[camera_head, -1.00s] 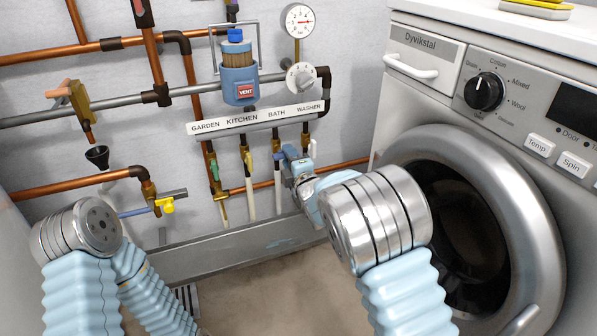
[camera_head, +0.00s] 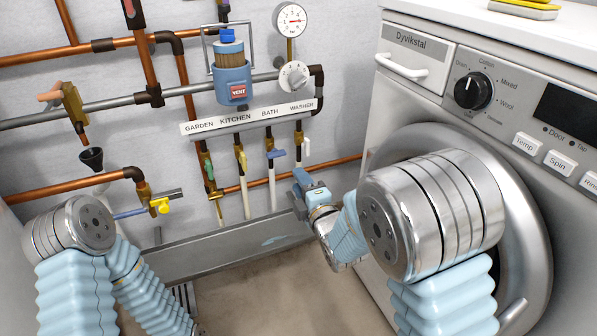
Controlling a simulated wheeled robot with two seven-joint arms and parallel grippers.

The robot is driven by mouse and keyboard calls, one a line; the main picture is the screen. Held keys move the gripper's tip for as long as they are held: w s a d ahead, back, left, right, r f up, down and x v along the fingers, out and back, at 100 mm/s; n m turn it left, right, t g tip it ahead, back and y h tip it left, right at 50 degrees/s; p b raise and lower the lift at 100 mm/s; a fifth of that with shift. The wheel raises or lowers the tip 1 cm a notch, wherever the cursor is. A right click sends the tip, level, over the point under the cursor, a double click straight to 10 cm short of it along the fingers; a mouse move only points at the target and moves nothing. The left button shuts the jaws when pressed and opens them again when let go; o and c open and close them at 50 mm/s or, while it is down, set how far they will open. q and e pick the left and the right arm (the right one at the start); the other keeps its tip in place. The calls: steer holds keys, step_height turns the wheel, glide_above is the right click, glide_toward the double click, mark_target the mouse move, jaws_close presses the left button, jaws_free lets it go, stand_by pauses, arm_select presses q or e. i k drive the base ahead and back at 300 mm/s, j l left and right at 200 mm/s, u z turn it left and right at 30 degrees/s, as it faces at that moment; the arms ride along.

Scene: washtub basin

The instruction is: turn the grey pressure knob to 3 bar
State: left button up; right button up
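The grey pressure knob (camera_head: 294,76) is a round pale dial with small markings on the pipework at the back wall. Its exact setting is too small to read. A white round pressure gauge (camera_head: 290,19) with a red needle pointing right sits above it on a brass stem. My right gripper (camera_head: 300,185) is below the knob and well apart from it, in front of the wall near the trough. It is seen small and from behind, so its finger opening is unclear. My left arm is at the lower left; its gripper is out of view.
A labelled white strip (camera_head: 250,118) with several valves runs below the knob. A blue filter housing (camera_head: 232,82) with a red VENT button stands left of it. The washing machine (camera_head: 420,75) fills the right side. Copper pipes cross the wall at left.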

mark_target(297, 80)
steer(key=k, duration=1)
